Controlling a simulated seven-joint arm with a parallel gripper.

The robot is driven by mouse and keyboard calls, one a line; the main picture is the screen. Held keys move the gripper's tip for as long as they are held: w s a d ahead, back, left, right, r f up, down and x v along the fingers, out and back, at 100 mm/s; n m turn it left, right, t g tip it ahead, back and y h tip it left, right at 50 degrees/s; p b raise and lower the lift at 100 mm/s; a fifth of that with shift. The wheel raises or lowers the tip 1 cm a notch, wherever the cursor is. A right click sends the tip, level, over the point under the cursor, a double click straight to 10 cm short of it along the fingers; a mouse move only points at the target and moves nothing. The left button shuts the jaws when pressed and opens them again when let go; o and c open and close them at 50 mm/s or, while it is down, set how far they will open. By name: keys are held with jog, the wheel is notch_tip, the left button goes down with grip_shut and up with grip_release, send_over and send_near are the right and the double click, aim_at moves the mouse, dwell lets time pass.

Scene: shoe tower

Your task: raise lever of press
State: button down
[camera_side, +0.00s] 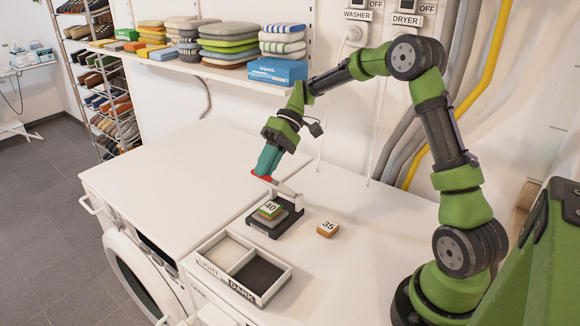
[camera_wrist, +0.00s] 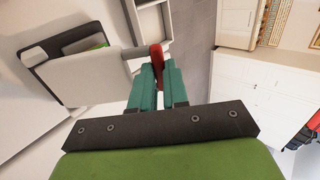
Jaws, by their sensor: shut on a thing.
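The press (camera_side: 262,222) stands on the white machine top in the side view, with a dark base and a pale lever arm (camera_side: 286,189). A green block marked 40 (camera_side: 270,209) lies on its bed. The lever's red handle (camera_side: 261,176) is at the raised end, angled up. My gripper (camera_side: 264,172) is shut on the red handle. In the wrist view the red handle (camera_wrist: 156,56) sits between the teal fingers, and the lever arm (camera_wrist: 85,78) runs left, partly covering the press bed and a bit of green.
A wooden block marked 35 (camera_side: 328,229) lies right of the press. A two-part tray (camera_side: 213,241) marked LIGHT and DARK stands in front, its visible compartments empty. A shelf (camera_side: 215,70) with folded cloths and a blue box (camera_side: 277,71) hangs behind. The left machine top is clear.

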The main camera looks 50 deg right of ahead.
jog(key=d+r+y, duration=0.1)
jog(key=d+y, duration=0.3)
jog(key=d, duration=0.3)
jog(key=shift+r, duration=0.4)
jog(key=shift+d+f, duration=0.1)
jog(key=shift+d, duration=0.1)
jog(key=c, duration=1.1)
grip_release()
jog(key=shift+a, duration=0.15)
jog(key=shift+r, duration=0.2)
jog(key=v, duration=1.2)
jog(key=shift+f, duration=0.25)
